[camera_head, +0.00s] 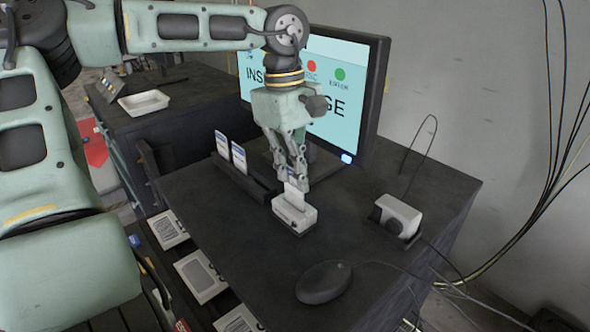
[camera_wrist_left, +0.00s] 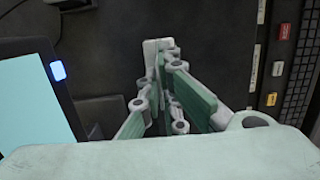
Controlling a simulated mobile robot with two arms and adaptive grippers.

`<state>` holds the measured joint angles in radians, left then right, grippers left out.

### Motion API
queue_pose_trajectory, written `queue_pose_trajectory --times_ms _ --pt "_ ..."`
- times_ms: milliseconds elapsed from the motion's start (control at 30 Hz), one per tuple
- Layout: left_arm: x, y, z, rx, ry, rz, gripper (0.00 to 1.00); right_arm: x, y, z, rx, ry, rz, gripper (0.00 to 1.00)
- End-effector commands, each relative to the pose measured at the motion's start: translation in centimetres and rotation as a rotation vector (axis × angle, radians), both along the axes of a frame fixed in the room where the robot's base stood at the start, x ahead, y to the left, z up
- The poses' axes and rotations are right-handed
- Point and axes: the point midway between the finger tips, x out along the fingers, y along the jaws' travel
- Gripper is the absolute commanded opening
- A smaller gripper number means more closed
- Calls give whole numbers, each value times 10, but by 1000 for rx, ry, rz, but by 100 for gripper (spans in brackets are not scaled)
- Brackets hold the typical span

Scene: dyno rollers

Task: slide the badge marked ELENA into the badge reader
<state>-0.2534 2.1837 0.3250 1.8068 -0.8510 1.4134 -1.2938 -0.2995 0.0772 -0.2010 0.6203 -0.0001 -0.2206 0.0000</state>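My left gripper (camera_head: 295,183) points down in front of the monitor, its fingers closed on a thin white badge (camera_head: 294,197). The badge stands upright, its lower edge at the top of the small white badge reader (camera_head: 295,220) on the desk; I cannot tell how deep it sits in the slot. Its marking is hidden or too small to read. In the left wrist view the fingers (camera_wrist_left: 160,75) come together over the white reader (camera_wrist_left: 157,44). Two more badges, one (camera_head: 222,144) and another (camera_head: 239,158), stand in a dark rack (camera_head: 246,181). My right gripper is not in view.
The monitor (camera_head: 345,115) stands right behind the gripper. A black mouse (camera_head: 323,282) lies at the front, with a cable. A white device (camera_head: 398,215) in a dark holder sits at right. A white tray (camera_head: 144,102) is at back left. Desk around the reader is clear.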

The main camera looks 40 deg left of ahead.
Motion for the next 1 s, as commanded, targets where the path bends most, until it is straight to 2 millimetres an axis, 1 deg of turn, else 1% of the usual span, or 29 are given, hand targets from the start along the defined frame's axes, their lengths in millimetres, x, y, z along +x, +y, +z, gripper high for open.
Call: queue_pose_trajectory --times_ms 1000 --pt "0 0 -22 0 1 0 0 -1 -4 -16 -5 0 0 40"
